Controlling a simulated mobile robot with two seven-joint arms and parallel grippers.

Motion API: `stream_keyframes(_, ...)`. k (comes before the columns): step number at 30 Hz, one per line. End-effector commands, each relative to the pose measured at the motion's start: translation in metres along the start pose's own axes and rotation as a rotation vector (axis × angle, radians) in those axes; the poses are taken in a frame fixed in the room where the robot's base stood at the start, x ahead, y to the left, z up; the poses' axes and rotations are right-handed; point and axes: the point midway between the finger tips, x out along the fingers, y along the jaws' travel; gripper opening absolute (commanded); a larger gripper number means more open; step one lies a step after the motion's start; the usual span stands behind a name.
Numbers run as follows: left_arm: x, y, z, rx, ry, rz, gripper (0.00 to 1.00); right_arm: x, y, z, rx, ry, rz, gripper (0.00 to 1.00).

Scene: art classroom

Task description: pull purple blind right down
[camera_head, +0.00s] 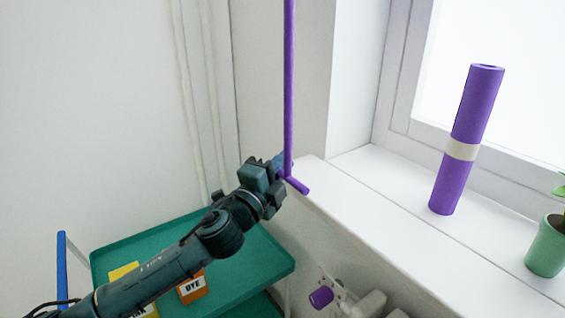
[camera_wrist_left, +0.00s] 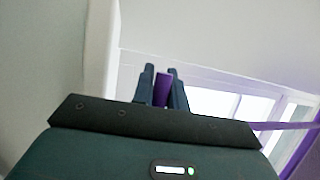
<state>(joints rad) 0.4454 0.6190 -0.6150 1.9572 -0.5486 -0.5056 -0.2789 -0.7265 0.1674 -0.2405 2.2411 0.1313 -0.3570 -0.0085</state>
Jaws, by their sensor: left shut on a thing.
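A thin purple pull rod (camera_head: 289,85) hangs down from above in the head view, with a short purple crossbar handle (camera_head: 298,186) at its lower end. My left gripper (camera_head: 281,172) is at that handle, just left of the sill's corner. In the left wrist view its two fingers (camera_wrist_left: 162,72) are shut on a purple piece of the handle (camera_wrist_left: 163,90). A purple strip (camera_wrist_left: 285,126) runs off to the right there. The blind's cloth is not clearly seen in the head view. My right gripper is not in view.
A purple roll with a pale band (camera_head: 472,115) stands tilted on the white windowsill (camera_head: 375,210). A green pot (camera_head: 546,246) is at the right edge. Below are a green trolley (camera_head: 255,262) with an orange DYE box (camera_head: 192,288) and a purple knob (camera_head: 321,297).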

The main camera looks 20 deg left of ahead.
Motion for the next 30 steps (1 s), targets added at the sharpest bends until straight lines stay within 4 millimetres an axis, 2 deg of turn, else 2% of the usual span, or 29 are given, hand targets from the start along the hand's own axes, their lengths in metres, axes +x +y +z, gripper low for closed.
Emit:
stream_keyframes(6, 0.0, 0.001, 0.0, -0.001, 0.001, 0.002, 0.0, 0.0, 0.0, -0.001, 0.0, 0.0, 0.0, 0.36)
stream_keyframes(7, 0.0, 0.001, 0.0, -0.001, 0.001, 0.002, 0.15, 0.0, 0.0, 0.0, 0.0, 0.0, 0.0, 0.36)
stream_keyframes(15, 0.0, 0.0, 0.0, 0.0, 0.0, 0.001, 0.36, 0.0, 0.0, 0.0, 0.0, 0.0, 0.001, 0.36)
stream_keyframes(23, -0.002, 0.0, 0.0, 0.0, 0.0, 0.0, 0.36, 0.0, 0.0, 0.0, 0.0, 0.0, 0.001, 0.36)
stream_keyframes(26, -0.01, 0.001, 0.0, 0.001, 0.0, 0.001, 0.36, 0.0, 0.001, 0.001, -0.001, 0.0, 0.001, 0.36)
stream_keyframes(30, -0.034, 0.002, 0.0, 0.001, 0.001, 0.003, 0.36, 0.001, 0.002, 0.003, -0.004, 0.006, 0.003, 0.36)
